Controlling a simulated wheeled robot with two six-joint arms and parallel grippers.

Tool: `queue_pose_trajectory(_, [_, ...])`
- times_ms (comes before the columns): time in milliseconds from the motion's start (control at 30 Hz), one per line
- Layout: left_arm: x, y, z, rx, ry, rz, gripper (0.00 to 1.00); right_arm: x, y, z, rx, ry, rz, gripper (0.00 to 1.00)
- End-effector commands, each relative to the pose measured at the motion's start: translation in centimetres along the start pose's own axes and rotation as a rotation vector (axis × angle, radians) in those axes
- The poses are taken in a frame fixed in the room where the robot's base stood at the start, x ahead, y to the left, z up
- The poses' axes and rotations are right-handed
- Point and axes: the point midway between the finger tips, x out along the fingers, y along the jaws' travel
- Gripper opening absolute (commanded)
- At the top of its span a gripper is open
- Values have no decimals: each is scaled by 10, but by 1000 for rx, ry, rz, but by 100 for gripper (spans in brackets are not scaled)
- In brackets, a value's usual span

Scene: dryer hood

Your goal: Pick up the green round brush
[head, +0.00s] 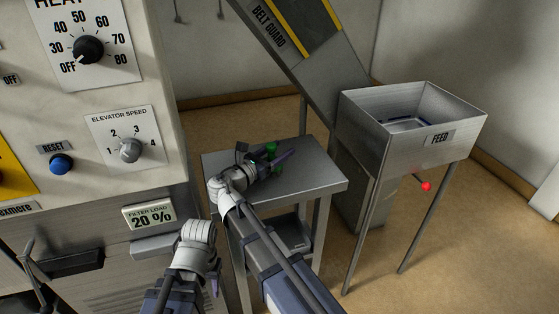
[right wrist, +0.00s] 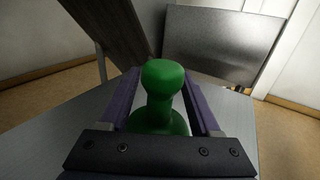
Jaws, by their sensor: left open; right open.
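The green round brush (right wrist: 162,95) stands upright on the small metal side table, its rounded knob towards the right wrist camera. In the head view the green brush (head: 271,148) shows only in small parts behind my right gripper. My right gripper (head: 278,160) is open over the table, with its purple fingers on either side of the brush. In the right wrist view the brush is between the fingers, and its base is partly hidden by the gripper body. My left gripper (head: 214,286) is open and low beside the machine, away from the table; mostly hidden by its own wrist.
The side table (head: 318,180) has bare top to the right and a lower shelf (head: 290,234). The metal feed hopper (head: 400,142) stands to the right on thin legs. The sloping belt guard (head: 300,45) is behind. The dryer control panel (head: 100,110) closes off the left.

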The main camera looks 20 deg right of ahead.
Motion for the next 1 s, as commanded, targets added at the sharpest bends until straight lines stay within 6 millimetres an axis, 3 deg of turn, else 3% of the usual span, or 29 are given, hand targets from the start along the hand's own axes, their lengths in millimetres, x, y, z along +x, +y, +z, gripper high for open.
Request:
queue_pose_trajectory(133, [0,0,0,0,0,0,44,0,0,0,0,0,1,61])
queue_pose_trajectory(667, [0,0,0,0,0,0,44,0,0,0,0,0,1,2])
queue_pose_trajectory(1000, [0,0,0,0,0,0,44,0,0,0,0,0,1,0])
